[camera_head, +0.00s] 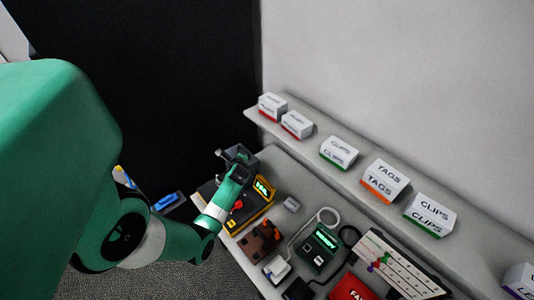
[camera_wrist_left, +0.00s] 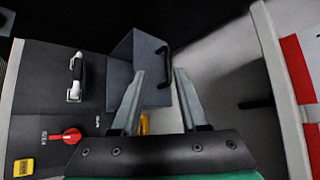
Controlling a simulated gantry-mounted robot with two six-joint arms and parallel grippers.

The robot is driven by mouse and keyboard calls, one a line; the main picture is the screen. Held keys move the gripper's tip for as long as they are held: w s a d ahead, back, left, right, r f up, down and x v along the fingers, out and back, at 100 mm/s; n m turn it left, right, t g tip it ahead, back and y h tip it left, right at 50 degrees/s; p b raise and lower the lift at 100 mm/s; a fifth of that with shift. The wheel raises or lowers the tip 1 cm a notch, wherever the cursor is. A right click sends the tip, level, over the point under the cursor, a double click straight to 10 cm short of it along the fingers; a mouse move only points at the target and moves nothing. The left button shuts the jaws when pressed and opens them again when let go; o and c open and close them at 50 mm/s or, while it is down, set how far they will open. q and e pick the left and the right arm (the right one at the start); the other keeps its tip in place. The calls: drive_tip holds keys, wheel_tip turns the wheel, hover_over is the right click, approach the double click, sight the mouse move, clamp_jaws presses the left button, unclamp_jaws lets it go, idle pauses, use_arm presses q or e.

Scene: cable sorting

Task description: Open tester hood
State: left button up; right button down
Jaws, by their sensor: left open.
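The tester (camera_head: 250,213) is a dark unit with a yellow edge and a lit green display at the back left of the bench. Its dark panel (camera_wrist_left: 40,105) fills the left of the left wrist view, with a red knob (camera_wrist_left: 66,136). The hood (camera_wrist_left: 122,72) is a grey box with a black handle (camera_wrist_left: 164,60). The hood also shows in the head view (camera_head: 243,153). My left gripper (camera_wrist_left: 160,72) is open, its fingertips near the hood handle, which appears between them in the picture. I cannot tell whether they touch it. My right gripper is in neither view.
A second handle (camera_wrist_left: 75,78) stands on the panel left of the hood. Small boxes, such as a tags box (camera_head: 384,181), line the shelf behind. A brown fixture (camera_head: 260,240), a dark device with a green display (camera_head: 319,246) and a red box (camera_head: 352,288) are nearer.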

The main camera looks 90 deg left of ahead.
use_arm(q)
drive_tip(key=shift+v, duration=1.65)
